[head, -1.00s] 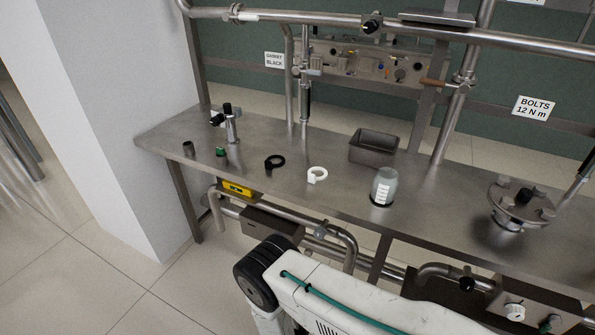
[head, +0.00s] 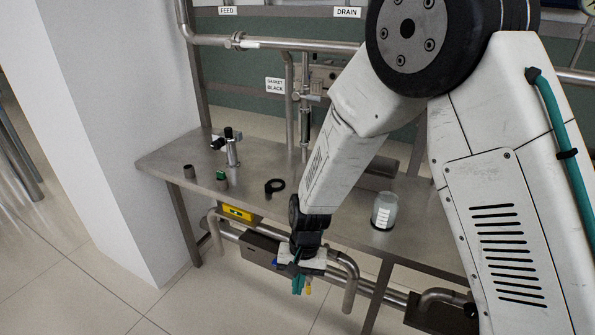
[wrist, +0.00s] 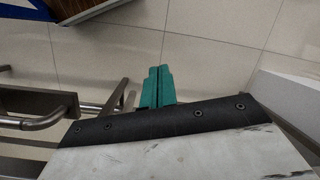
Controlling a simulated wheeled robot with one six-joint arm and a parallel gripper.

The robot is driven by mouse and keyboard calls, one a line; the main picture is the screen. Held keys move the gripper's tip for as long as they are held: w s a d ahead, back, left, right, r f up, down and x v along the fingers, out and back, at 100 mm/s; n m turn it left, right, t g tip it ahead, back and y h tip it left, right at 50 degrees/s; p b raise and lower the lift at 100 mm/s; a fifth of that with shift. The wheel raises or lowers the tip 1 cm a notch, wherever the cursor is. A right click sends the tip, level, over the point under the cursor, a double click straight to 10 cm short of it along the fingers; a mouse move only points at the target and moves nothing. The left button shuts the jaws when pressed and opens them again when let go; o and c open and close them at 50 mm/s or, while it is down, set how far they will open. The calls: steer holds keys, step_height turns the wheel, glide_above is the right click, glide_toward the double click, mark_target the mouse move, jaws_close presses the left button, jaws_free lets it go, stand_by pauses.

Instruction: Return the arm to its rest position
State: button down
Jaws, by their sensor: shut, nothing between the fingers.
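My gripper (head: 302,284) hangs in front of the steel bench's near edge, pointing down, at the end of my white arm. In the wrist view its two teal fingers (wrist: 157,87) lie side by side, closed together with nothing between them. Beyond them is tiled floor. My arm is bent, with its large black joint high in the head view and the forearm slanting down to the left.
The steel bench (head: 345,230) holds a black ring (head: 275,186), a clear jar (head: 384,211), a green-topped piece (head: 222,178), a dark cylinder (head: 189,171) and a valve fitting (head: 232,152). Pipes (head: 347,270) run below its edge. Floor at left is free.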

steer(key=s+d+r+t, duration=0.1)
steer(key=s+d+r, duration=0.5)
steer(key=d+r, duration=0.2)
steer(key=s+d+r+t+h, duration=0.1)
steer(key=s+d+r, duration=0.6)
steer(key=r, duration=0.6)
steer(key=s+d+r+n+t, duration=0.1)
steer(key=s+d+r, duration=0.5)
steer(key=d+r, duration=0.4)
steer(key=shift+s+d+r+t, duration=0.4)
steer(key=shift+d, duration=0.35)
